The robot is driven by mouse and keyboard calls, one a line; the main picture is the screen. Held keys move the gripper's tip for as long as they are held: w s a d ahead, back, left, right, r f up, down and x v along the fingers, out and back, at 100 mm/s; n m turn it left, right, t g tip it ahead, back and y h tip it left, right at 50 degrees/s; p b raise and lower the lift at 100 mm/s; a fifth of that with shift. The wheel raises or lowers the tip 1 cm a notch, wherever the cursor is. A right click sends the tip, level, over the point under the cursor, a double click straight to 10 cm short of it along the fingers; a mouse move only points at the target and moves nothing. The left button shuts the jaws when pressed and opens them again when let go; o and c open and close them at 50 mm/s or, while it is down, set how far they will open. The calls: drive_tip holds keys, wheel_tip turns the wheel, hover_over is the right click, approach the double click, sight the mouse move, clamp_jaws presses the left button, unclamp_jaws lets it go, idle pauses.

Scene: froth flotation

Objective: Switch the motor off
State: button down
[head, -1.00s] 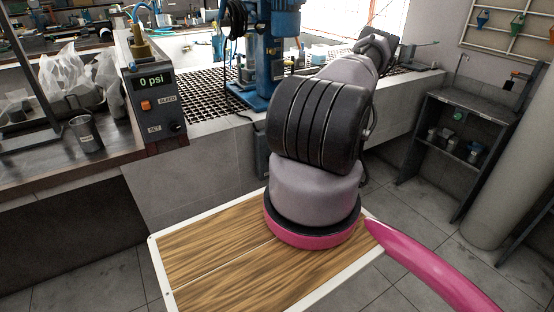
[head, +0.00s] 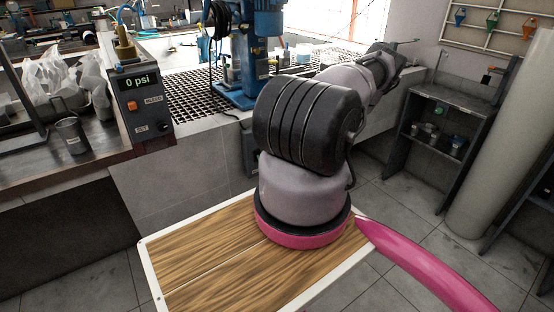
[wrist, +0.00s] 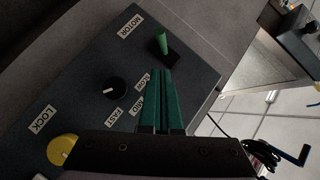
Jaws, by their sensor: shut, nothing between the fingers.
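In the wrist view a dark control panel (wrist: 70,95) fills the left and middle. Beside its MOTOR label (wrist: 130,27) a green switch lever (wrist: 162,43) stands up from a small black plate. My gripper (wrist: 161,72) is shut and empty, its two green fingers together. Its tips are close to the switch in the picture, just below it; I cannot tell whether they touch. In the head view my arm reaches to the back right, and my gripper (head: 408,43) is small there; the switch cannot be made out.
On the panel are a black speed knob (wrist: 115,88) and a yellow knob (wrist: 62,148) by the LOCK label. The blue machine (head: 262,50) stands on a grated bench (head: 190,97). A pressure box (head: 140,105) reads 0 psi. A grey shelf (head: 440,125) stands at right.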

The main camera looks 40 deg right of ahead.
drive_tip(key=s+d, duration=0.4)
drive_tip(key=s, duration=0.2)
drive_tip(key=shift+s+d, duration=0.25)
drive_tip(key=shift+s, duration=0.05)
drive_tip(key=shift+r, duration=0.15)
drive_tip(key=w+a+r+n+g+h, duration=0.1)
drive_tip(key=w+a+r+g, duration=0.35)
drive_tip(key=r, duration=0.75)
drive_tip(key=w+a+r+n+g, duration=0.1)
drive_tip(key=a+r+g, duration=0.1)
drive_tip(key=a+r, duration=0.75)
drive_tip(key=w+a+r+n+g+h, duration=0.1)
drive_tip(key=w+a+r+g, duration=0.2)
drive_tip(key=r, duration=1.1)
drive_tip(key=s+a+r+h, duration=0.2)
drive_tip(key=s+a+r, duration=0.2)
drive_tip(key=a+r, duration=0.5)
drive_tip(key=s+a+r+m+t+h, duration=0.1)
drive_tip(key=s+a+r+t, duration=0.1)
drive_tip(key=s+a+r, duration=0.4)
drive_tip(key=s+a+r+m+t+h, duration=0.1)
drive_tip(key=s+a+r+t, duration=0.2)
drive_tip(key=s, duration=1)
drive_tip(key=a+r, duration=0.3)
drive_tip(key=r, duration=0.1)
drive_tip(key=shift+s+a+m+h, duration=0.15)
drive_tip(key=shift+a+m+h, duration=0.15)
drive_tip(key=shift+a, duration=0.1)
